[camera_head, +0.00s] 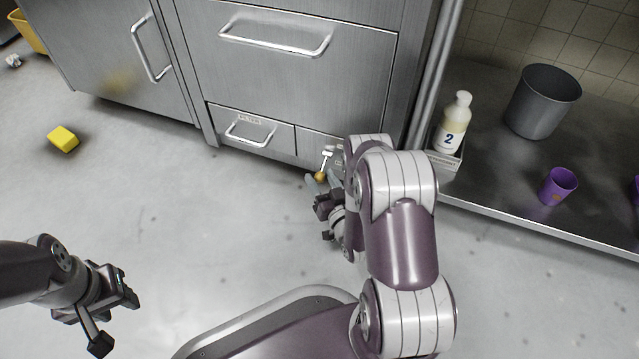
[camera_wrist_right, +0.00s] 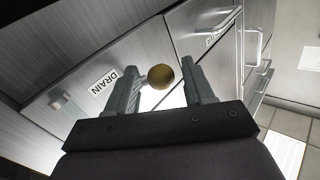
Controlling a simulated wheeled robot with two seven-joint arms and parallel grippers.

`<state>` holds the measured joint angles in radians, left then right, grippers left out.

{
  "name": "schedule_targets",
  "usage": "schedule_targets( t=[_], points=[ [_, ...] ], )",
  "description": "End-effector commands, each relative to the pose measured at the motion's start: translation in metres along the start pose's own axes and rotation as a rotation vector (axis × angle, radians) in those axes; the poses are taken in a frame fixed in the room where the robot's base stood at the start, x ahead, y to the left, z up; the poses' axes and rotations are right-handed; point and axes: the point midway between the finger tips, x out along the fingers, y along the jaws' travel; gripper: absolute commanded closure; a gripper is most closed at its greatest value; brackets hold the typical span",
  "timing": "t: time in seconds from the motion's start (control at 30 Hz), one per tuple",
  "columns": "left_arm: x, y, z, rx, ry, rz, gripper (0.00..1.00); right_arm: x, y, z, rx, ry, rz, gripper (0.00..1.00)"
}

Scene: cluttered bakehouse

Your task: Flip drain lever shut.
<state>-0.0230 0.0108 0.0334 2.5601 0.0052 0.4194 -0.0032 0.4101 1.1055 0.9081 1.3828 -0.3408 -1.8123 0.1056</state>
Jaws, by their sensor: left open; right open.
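The drain lever (camera_head: 325,163) sticks out from a low steel panel right of the small labelled drawer. It has a pale stem and a round brass knob. In the right wrist view the brass knob (camera_wrist_right: 160,77) sits between the open fingers of my right gripper (camera_wrist_right: 168,92), nearer the left finger; whether it touches cannot be told. A DRAIN label (camera_wrist_right: 104,82) shows on the panel to the left. In the head view my right gripper (camera_head: 318,184) is at the knob, partly hidden by its arm. My left gripper (camera_head: 112,312) is open and empty, low at left.
Steel cabinets with bar handles stand behind the lever. A bottle marked 2 (camera_head: 454,124), a grey bin (camera_head: 543,101) and a purple cup (camera_head: 558,186) stand on the low steel shelf at right. A yellow block (camera_head: 63,139) lies on the floor at left; the middle floor is clear.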

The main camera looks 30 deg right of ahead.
Motion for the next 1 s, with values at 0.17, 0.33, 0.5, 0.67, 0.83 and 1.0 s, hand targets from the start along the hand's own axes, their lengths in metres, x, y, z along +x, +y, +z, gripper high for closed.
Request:
schedule_targets(
  t=[0.17,0.33,0.5,0.67,0.83,1.0],
  points=[
    [0.007,0.0,0.001,0.0,0.0,0.0,0.58,0.011,0.0,0.0,-0.001,0.0,0.0,0.48],
    [0.007,0.0,0.001,0.0,0.0,0.0,0.58,0.012,-0.001,-0.001,0.0,-0.001,0.0,0.48],
    [0.007,0.0,0.001,0.0,0.0,0.0,0.58,0.012,0.0,-0.001,0.0,-0.001,0.0,0.7],
    [0.007,0.0,0.001,0.0,0.0,0.0,0.58,0.012,-0.001,-0.001,0.0,-0.001,-0.002,1.0],
    [0.002,0.0,0.0,0.0,0.0,0.0,0.58,0.012,-0.002,-0.004,0.008,-0.008,-0.002,1.0],
    [-0.016,0.0,-0.002,0.0,0.0,0.0,0.58,0.011,-0.005,-0.011,0.046,-0.046,0.004,1.0]
  ],
)
